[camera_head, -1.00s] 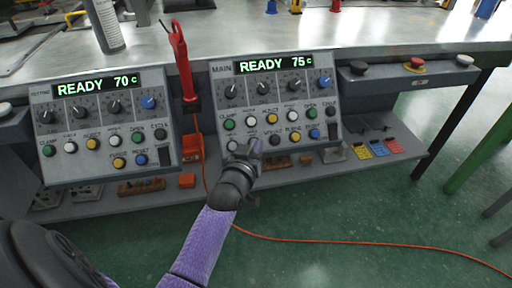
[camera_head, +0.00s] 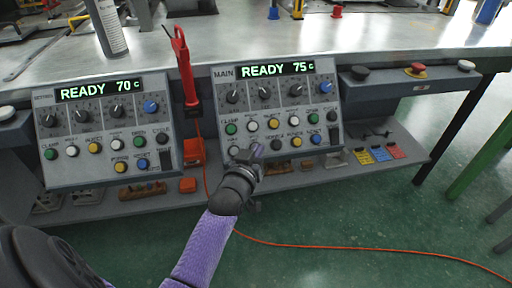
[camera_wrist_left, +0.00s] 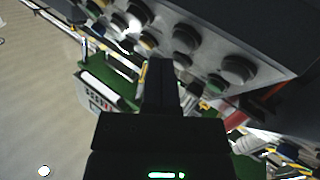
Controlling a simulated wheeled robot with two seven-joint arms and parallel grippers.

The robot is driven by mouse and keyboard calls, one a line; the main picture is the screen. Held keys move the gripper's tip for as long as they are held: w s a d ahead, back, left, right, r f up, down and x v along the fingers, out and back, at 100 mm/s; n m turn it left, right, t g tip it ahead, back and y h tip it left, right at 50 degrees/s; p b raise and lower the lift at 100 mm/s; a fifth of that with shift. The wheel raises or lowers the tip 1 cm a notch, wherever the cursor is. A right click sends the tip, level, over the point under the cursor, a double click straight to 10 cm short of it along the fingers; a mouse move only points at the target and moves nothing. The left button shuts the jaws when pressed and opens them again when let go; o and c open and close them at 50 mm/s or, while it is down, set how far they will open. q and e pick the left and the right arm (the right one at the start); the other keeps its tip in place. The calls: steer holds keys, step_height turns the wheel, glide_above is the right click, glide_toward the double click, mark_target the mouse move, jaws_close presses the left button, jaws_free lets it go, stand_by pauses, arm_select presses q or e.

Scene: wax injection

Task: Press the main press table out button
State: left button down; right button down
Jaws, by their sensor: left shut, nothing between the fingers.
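The main press panel (camera_head: 283,75) is the right one of two sloped panels and shows "READY 75 C". Its upper button row runs from a green clamp button (camera_head: 231,128) to a black cycle button. In its lower row, a white button (camera_head: 234,151), a black, a yellow and a blue button show. The label for table out is too small to read. My left gripper (camera_head: 254,152) is shut and empty, close to the left part of the lower row, hiding part of it. In the left wrist view its fingers (camera_wrist_left: 160,88) lie below the buttons; contact cannot be told. My right gripper is out of view.
A second panel (camera_head: 103,112) reading "READY 70 C" stands to the left. A red tool (camera_head: 184,68) hangs between the panels. A shelf with blocks (camera_head: 360,155) runs below. A red emergency knob (camera_head: 415,69) is at the right. An orange cable crosses the floor.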

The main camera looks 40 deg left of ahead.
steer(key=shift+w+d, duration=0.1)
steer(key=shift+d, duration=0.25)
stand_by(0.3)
arm_select(q)
steer(key=shift+w+f, duration=0.1)
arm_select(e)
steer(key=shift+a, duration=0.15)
arm_select(q)
steer(key=shift+w+a+f, duration=0.15)
steer(key=shift+a, duration=0.1)
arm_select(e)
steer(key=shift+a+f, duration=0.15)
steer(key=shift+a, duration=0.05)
